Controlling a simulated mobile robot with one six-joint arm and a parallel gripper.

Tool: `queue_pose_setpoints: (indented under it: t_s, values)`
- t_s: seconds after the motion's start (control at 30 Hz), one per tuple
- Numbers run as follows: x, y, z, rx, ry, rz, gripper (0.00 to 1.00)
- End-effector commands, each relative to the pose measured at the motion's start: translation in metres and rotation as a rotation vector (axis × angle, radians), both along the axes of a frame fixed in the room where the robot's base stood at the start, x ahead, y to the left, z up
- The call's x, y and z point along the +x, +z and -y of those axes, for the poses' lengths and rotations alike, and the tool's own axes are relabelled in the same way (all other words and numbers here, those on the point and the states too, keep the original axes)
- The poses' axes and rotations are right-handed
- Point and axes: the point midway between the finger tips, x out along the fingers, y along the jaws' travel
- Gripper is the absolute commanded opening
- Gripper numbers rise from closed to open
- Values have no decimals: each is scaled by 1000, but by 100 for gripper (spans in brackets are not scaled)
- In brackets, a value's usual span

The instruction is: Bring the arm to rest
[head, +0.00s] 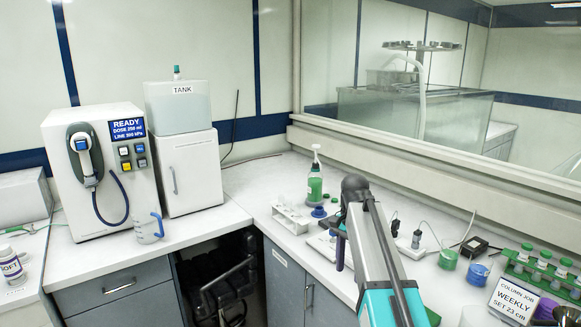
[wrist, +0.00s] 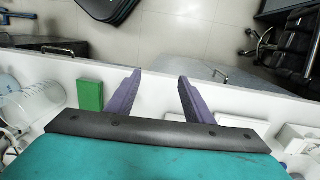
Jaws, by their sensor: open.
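My arm (head: 376,255), grey and teal with a dark joint at its top, reaches over the right-hand worktop. My gripper (wrist: 158,76) shows in the wrist view with two purple fingers spread apart and nothing between them. The fingers point out past the front edge of the white worktop (wrist: 235,87), with the floor beyond. In the head view a purple finger (head: 340,252) shows left of the arm, and the rest of the gripper is mostly hidden.
A green block (wrist: 90,95) lies left of the fingers in the wrist view. A green bottle (head: 315,182), a white rack (head: 291,219) and a green tube rack (head: 543,271) stand on the right worktop. A glass partition (head: 400,90) rises behind. A dispenser (head: 100,170) stands left.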

Motion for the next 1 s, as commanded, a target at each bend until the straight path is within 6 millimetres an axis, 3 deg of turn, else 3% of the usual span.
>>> queue_pose_setpoints:
  t_s: [0.47,1.0]
  values:
    - [-47,-141,-1,1,2,-196,47]
    - [-129,-285,-2,18,57,-361,47]
